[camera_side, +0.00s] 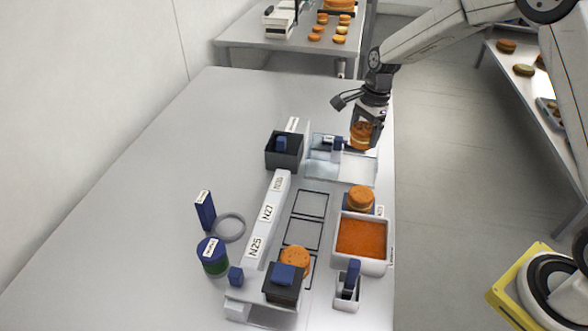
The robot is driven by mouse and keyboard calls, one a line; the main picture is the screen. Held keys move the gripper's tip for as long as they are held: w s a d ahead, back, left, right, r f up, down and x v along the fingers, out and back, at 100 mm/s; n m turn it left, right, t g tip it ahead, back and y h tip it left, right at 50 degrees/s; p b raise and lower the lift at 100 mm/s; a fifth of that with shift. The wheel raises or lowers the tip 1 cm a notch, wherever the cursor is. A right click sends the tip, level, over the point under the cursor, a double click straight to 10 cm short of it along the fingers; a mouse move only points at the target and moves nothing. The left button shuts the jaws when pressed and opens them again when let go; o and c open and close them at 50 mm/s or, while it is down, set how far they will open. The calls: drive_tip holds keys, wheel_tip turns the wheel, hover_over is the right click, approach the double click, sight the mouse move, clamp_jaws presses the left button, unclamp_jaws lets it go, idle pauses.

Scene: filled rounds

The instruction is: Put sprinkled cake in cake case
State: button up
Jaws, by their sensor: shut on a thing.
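My gripper (365,125) is shut on a round orange-brown cake (361,137) with darker marks on its side. It holds the cake over or close to the right side of a clear, pale case (338,172) at the table's far right. I cannot tell whether the cake touches the case. A second filled round (361,198) sits on a blue support nearer the camera. A third orange round (295,260) lies further forward, partly hidden by a dark box with a blue top (283,282). Sprinkles are too small to make out on the cakes.
A white tray of orange grains (339,250) stands at the table's right edge. A labelled white bar (267,212) runs beside black outlined squares (303,234). A dark open box (284,152) stands left of the case. The table's left side (165,180) is mostly clear.

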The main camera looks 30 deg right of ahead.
sight(357, 171)
drive_tip(key=shift+w+d+f, duration=0.2)
drive_tip(key=shift+w+d, duration=0.3)
drive_tip(key=shift+d, duration=0.35)
drive_tip(key=shift+f, duration=0.1)
drive_tip(key=shift+f, duration=4.9)
drive_tip(key=shift+f, duration=0.2)
drive_tip(key=o, duration=0.5)
drive_tip(key=shift+r, duration=0.15)
drive_tip(key=r, duration=0.4)
drive_tip(key=d+r, duration=0.1)
drive_tip(key=r, duration=0.7)
drive_tip(key=shift+d, duration=0.35)
